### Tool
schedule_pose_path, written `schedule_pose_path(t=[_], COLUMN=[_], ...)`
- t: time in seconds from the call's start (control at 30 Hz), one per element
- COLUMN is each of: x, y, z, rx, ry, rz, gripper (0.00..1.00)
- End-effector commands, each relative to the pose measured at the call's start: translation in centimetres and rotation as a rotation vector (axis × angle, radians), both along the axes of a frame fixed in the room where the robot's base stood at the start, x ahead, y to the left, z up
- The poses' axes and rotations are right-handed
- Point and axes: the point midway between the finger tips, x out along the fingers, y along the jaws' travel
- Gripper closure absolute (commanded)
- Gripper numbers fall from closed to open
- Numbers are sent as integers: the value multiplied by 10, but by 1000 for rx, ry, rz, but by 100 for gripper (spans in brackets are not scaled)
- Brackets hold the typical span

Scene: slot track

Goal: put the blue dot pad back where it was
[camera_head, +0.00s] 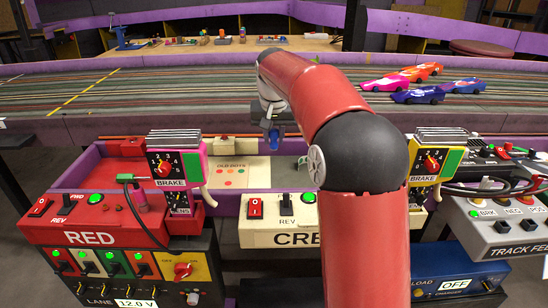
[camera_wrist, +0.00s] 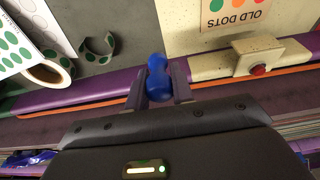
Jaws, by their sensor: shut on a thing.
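The blue dot pad (camera_wrist: 157,78) is a glossy blue, rounded piece with a narrower neck. My gripper (camera_wrist: 158,88) is shut on it, with a finger on each side. In the head view the blue dot pad (camera_head: 274,138) hangs below my gripper (camera_head: 272,122), over the far part of the middle control bay. The OLD DOTS card (camera_head: 231,176), with red and green dots, lies on the cream panel to the left. It also shows in the wrist view (camera_wrist: 232,12). My arm hides part of the bay to the right.
In the wrist view, a white roll (camera_wrist: 48,73), a green-dot sheet (camera_wrist: 12,55) and a curled green strip (camera_wrist: 97,48) lie on a grey surface. A red button box (camera_wrist: 257,57) stands close by. A pink controller (camera_head: 175,165) and yellow controller (camera_head: 432,160) stand on either side.

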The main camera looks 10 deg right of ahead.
Motion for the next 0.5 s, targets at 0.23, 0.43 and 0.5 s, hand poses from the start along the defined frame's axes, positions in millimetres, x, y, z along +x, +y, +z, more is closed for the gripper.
schedule_pose_path(t=[0.23,0.43,0.5], x=[0,0,0], y=[0,0,0], z=[-25,-53,-57], rx=[0,0,0], ry=[1,1,0], rz=[-1,-1,-1], gripper=[99,99,99])
